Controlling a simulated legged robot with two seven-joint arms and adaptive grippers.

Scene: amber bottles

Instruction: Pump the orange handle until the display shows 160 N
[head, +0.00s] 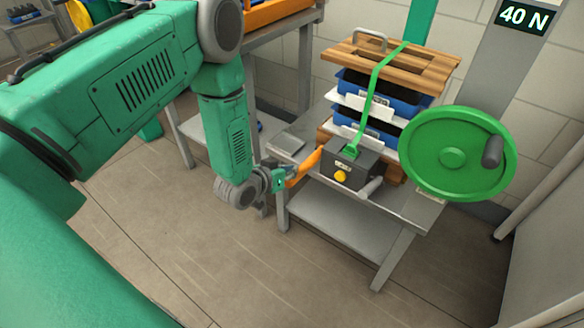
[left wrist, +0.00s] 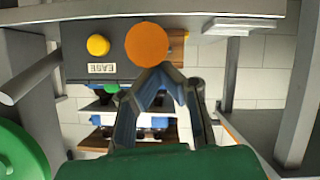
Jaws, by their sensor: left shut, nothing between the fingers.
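The orange handle (head: 306,166) sticks out to the left from a dark grey box (head: 346,172) on a metal table. Its round orange end (left wrist: 147,44) shows in the left wrist view. My left gripper (head: 284,178) is shut and empty at the handle's outer end. In the left wrist view its closed fingertips (left wrist: 160,74) lie right by the orange end; I cannot tell whether they touch. The display (head: 524,17) at the top right reads 40 N. My right gripper is not in view.
The box has a yellow button (head: 340,175) and a small grey lever (head: 371,187). A green strap (head: 372,92) runs over a wooden board (head: 435,66) above blue bins (head: 378,127). A large green wheel (head: 428,140) stands at the right. The floor in front is clear.

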